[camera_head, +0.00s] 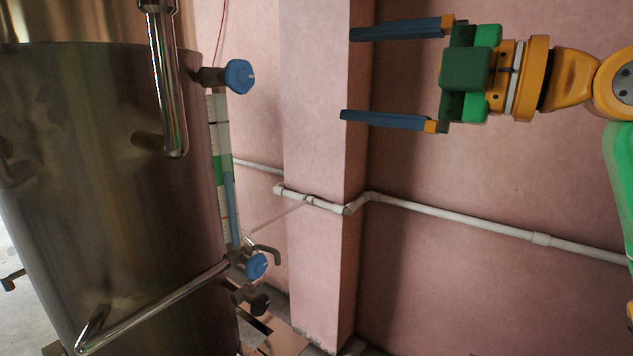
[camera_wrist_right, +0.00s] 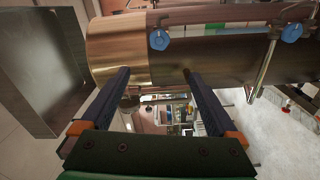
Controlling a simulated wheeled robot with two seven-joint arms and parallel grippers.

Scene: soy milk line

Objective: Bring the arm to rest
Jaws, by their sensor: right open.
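My right gripper (camera_head: 345,75) is raised at the upper right of the head view, in front of the pink wall. Its two blue fingers are wide apart and point left, with nothing between them. In the right wrist view the same open gripper (camera_wrist_right: 157,75) points toward the steel tank (camera_wrist_right: 225,55), with a gap between fingertips and tank that I cannot measure. The tank (camera_head: 100,200) fills the left of the head view, apart from the gripper. My left gripper is not in view.
Blue-handled valves (camera_head: 239,77) and (camera_head: 256,266) stick out from the tank's right side beside a level gauge (camera_head: 222,150). A steel pipe (camera_head: 170,90) bends down its front. A white pipe (camera_head: 460,218) runs along the wall and around a pink pillar (camera_head: 315,130). A grey metal box (camera_wrist_right: 45,70) shows in the wrist view.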

